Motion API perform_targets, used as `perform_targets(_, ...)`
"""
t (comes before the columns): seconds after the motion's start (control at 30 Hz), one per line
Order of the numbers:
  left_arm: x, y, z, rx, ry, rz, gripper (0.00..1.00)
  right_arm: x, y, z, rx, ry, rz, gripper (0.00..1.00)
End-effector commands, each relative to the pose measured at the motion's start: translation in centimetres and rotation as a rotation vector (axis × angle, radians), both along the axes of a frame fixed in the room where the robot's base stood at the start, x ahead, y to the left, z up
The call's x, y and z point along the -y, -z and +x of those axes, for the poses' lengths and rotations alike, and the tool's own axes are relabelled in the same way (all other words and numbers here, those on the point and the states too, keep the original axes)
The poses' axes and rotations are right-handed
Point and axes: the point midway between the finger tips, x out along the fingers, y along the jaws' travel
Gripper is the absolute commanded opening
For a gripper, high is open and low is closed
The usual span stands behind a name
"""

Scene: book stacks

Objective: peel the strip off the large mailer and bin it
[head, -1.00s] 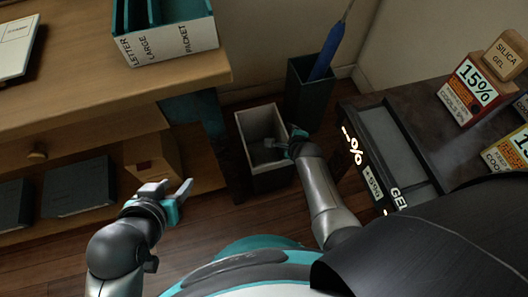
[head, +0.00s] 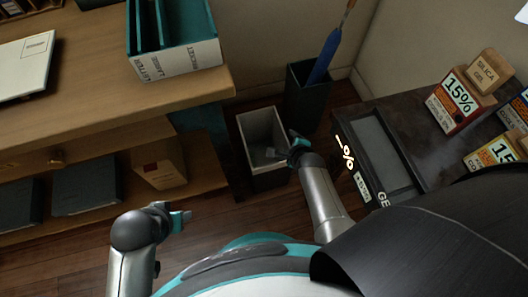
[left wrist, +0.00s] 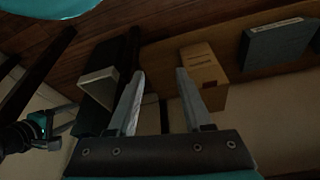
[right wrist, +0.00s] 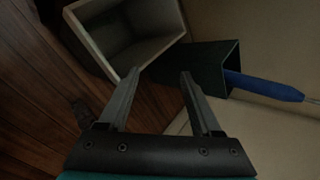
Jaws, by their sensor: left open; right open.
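A flat white mailer-like piece (head: 22,65) lies on the desk at the far left of the head view, cut off by the frame edge. I cannot tell whether it is the large mailer. No peel strip is discernible. The bin (head: 246,124), an open box with a pale rim, stands on the floor; it also shows in the right wrist view (right wrist: 98,42), its visible inside bare. My right gripper (head: 270,154) is open at the bin's opening, with nothing seen between its fingers (right wrist: 161,84). My left gripper (head: 184,213) is open and empty, low in front of the desk.
A sorter (head: 180,62) marked LETTER, LARGE and PACKET stands at the desk's edge. A dark container (head: 304,100) holding a blue-handled tool stands behind the bin. A side counter (head: 420,130) with silica gel boxes is at right. A lower shelf (head: 205,181) holds a brown box (head: 158,165).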

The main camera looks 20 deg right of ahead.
Motion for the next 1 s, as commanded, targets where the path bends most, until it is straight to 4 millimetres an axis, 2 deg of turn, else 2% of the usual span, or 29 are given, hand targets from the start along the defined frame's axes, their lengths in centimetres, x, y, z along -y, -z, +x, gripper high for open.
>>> perform_targets(0.5, -0.6, 5.8, -2.3, -0.083, 0.004, 0.016, 0.5, -0.1, -2.3, -2.0, 0.0, -0.001, -0.001, 0.65)
perform_targets(1.0, -2.1, 10.4, -5.0, -0.113, 0.008, 0.036, 0.5, -0.2, -4.1, -3.7, 0.001, 0.0, 0.0, 0.65)
